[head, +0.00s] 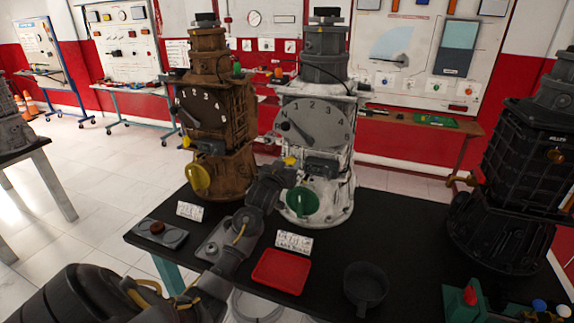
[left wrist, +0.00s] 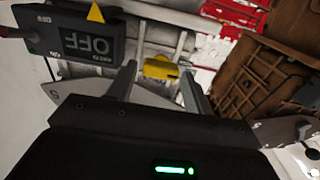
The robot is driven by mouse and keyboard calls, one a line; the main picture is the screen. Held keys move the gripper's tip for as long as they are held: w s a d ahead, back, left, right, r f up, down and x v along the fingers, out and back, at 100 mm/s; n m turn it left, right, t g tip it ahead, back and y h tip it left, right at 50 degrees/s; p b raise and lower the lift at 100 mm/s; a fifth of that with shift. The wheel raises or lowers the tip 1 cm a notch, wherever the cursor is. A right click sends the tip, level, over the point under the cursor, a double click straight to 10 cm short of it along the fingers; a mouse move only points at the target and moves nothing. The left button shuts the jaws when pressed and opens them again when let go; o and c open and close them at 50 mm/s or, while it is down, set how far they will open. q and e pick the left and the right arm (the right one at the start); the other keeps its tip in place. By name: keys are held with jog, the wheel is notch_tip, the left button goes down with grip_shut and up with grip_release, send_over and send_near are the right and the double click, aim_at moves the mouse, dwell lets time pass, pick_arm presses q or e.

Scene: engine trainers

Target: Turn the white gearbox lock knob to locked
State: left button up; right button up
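The white gearbox (head: 322,125) stands upright on the black table, with a numbered grey dial (head: 318,122) on its front. A small yellow knob (head: 291,162) is on its lower front, left of a dark switch box (head: 322,167). A round green knob (head: 302,202) sits lower down. I cannot tell from a label which is the lock knob. My left gripper (head: 284,173) is at the lower front, beside the yellow knob. In the left wrist view the yellow knob (left wrist: 160,68) shows between the open, spread fingers (left wrist: 158,75); contact is not visible. My right gripper is not in view.
A brown gearbox (head: 215,105) with a yellow handle (head: 197,178) stands close on the left. A black gearbox (head: 512,165) is on the right. A red tray (head: 281,271), a dark mug (head: 366,287) and label cards lie in front. A box marked OFF (left wrist: 88,42) is near one finger.

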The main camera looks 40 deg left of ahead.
pick_arm(q)
jog(key=c, duration=0.7)
jog(key=shift+o, duration=0.2)
jog(key=shift+m, duration=0.3)
jog(key=shift+r+m+p, duration=0.1)
jog(key=shift+m+p, duration=0.45)
jog(key=shift+m, duration=0.45)
jog(key=m+p, duration=0.1)
jog(key=m, duration=0.3)
jog(key=shift+d+m, duration=0.1)
jog(key=shift+m, duration=0.2)
jog(key=m+p, duration=0.1)
jog(key=m, duration=0.4)
jog(key=shift+w+p, duration=0.1)
jog(key=shift+p, duration=0.2)
jog(key=m, duration=0.3)
jog(key=m+p, duration=0.1)
jog(key=m, duration=0.1)
jog(key=shift+d+f+m, duration=0.1)
jog(key=shift+f+m, duration=0.15)
jog(key=shift+m, duration=0.05)
